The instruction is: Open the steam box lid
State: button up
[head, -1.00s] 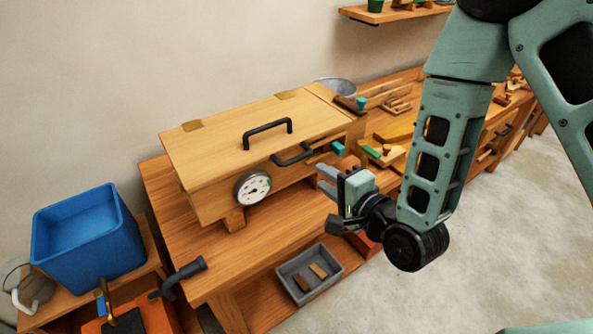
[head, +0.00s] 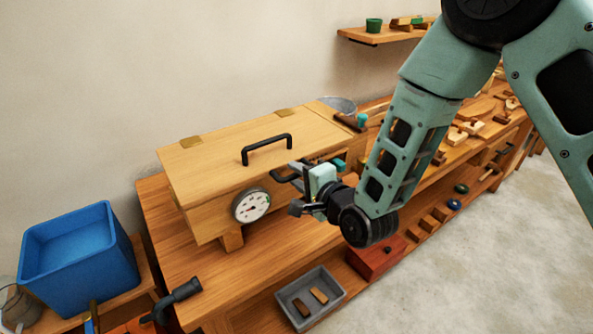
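The steam box (head: 205,216) is a long wooden box on the workbench, with a round white dial gauge (head: 251,206) on its front. Its lid (head: 215,157) lies shut, with a black handle (head: 266,144) on top and two brass hinges at the back edge. A second black handle (head: 286,178) sticks out at the front edge, partly hidden by my gripper. My gripper (head: 294,186) is in front of the box, right of the gauge, with its fingers pointing left close to that front handle. I cannot tell whether they touch it or how far apart they are.
A blue bin (head: 80,255) stands at the lower left. A grey tray (head: 310,298) with two small wooden pieces sits on the lower shelf. Wooden parts lie on the bench (head: 160,230) to the right. A wall shelf (head: 375,36) hangs at the back.

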jog(key=shift+w+a+f, duration=0.1)
jog(key=shift+w+a, duration=0.15)
jog(key=shift+w, duration=0.1)
jog(key=shift+c, duration=0.2)
grip_shut()
